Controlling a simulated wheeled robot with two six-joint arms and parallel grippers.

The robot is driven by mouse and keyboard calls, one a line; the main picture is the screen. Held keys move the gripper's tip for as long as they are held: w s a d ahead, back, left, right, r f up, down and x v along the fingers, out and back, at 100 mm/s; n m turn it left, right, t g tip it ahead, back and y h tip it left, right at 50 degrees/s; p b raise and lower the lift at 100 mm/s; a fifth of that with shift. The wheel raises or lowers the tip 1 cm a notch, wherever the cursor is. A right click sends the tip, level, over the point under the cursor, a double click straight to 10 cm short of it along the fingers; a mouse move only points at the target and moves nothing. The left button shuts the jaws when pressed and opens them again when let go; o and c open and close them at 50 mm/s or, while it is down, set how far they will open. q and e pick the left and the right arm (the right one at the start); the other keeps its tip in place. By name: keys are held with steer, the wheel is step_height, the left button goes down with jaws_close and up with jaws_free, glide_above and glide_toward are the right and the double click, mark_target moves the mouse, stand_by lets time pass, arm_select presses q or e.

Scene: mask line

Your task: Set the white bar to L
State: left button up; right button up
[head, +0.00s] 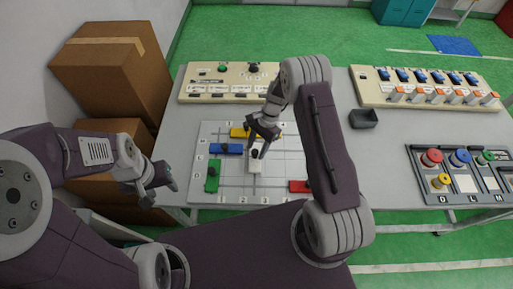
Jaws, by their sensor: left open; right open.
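The white bar (255,167), with a dark knob on its upper end, lies on the white gridded board (232,191) in the middle of the table. It stands roughly upright in the picture, below the yellow bar. My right gripper (258,153) is open, with its fingertips around or just above the knob; I cannot tell if they touch it. My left gripper (160,190) is open and empty off the board's left side, near the table edge. The board's edge letters and numbers are mostly too small to read.
On the board lie a blue bar (228,149), a green bar (212,181), a yellow bar (239,132) and a red bar (298,186), partly behind my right arm. Switch panels (425,90) stand behind. A dark tray (363,119) and a knob panel (465,193) are at right.

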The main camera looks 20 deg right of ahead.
steer(key=b+v, duration=0.1)
steer(key=v, duration=0.8)
steer(key=shift+d, duration=0.1)
steer(key=s+a+r+n+t+h, duration=0.1)
steer(key=s+a+r+n+t, duration=0.15)
steer(key=s+r, duration=0.55)
steer(key=s+d+f+n+h, duration=0.2)
steer(key=s+d+n, duration=0.2)
steer(key=s+n, duration=0.4)
steer(key=shift+s+n+t+h, duration=0.3)
steer(key=shift+n+t, duration=0.15)
steer(key=shift+n, duration=0.3)
